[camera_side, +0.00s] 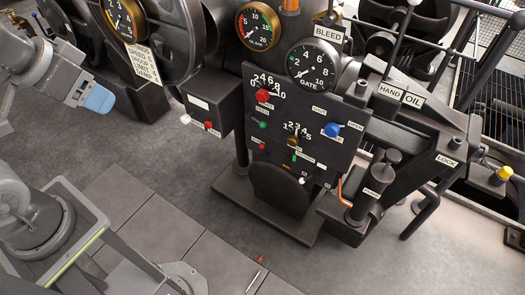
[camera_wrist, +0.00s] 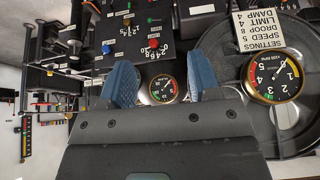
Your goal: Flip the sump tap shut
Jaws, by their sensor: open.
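No label reading "sump" is legible, so I cannot tell for certain which part is the sump tap. A bent orange lever (camera_side: 342,188) stands low beside the cylinder marked PUMP (camera_side: 370,192), right of the black control panel (camera_side: 327,155). My gripper (camera_side: 98,99) is at the upper left in the side view, well left of the panel and apart from it. In the wrist view my gripper (camera_wrist: 165,82) shows two blue fingers spread apart with nothing held between them. The orange lever cannot be made out in the wrist view.
The panel carries a red knob (camera_side: 263,96) and a blue knob (camera_side: 331,130). A GATE gauge (camera_side: 312,65) stands above it. A small dark box (camera_side: 208,103) lies between my gripper and the panel. The grey floor (camera_side: 190,180) in front is mostly clear.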

